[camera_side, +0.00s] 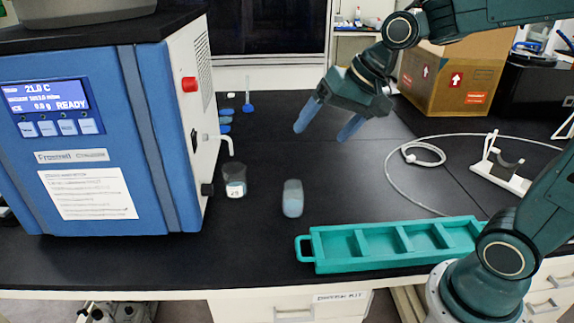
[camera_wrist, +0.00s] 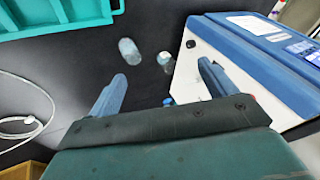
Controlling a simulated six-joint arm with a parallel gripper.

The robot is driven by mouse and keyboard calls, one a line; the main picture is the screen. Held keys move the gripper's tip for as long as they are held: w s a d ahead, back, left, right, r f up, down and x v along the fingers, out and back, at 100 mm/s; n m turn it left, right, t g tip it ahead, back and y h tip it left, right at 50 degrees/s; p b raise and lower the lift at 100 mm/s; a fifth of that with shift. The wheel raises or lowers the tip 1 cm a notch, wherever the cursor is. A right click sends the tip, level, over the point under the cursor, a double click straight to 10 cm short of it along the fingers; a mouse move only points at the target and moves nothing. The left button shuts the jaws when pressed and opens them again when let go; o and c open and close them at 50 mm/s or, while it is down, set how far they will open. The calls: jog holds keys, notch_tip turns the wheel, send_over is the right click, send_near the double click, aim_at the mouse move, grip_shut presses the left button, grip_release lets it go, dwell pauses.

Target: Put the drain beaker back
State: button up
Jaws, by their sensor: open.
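A small clear beaker (camera_side: 234,180) with a white label stands on the black bench, beside the freeze dryer (camera_side: 95,140) and below its white drain spout (camera_side: 228,142). In the wrist view the beaker (camera_wrist: 164,59) is by the dryer's edge. A bluish, rounded translucent vessel (camera_side: 292,198) is on the bench to its right, apart from it; it also shows in the wrist view (camera_wrist: 129,51). My gripper (camera_side: 323,131) is open and empty, above the bench behind both vessels. Its two blue fingers (camera_wrist: 162,72) are wide apart in the wrist view.
A teal compartmented tray (camera_side: 318,264) lies at the front right. A white tube (camera_side: 390,165) loops on the bench near a white stand (camera_side: 500,172). A cardboard box (camera_side: 450,80) is at the back right. Small blue items lie behind the beaker. The bench middle is clear.

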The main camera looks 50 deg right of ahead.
jog(key=s+d+n+h, duration=0.1)
jog(key=s+n, duration=0.5)
jog(key=s, duration=1)
jog(key=shift+s+d+f+h, duration=0.15)
jog(key=shift+d+f+h, duration=0.15)
jog(key=shift+h, duration=0.3)
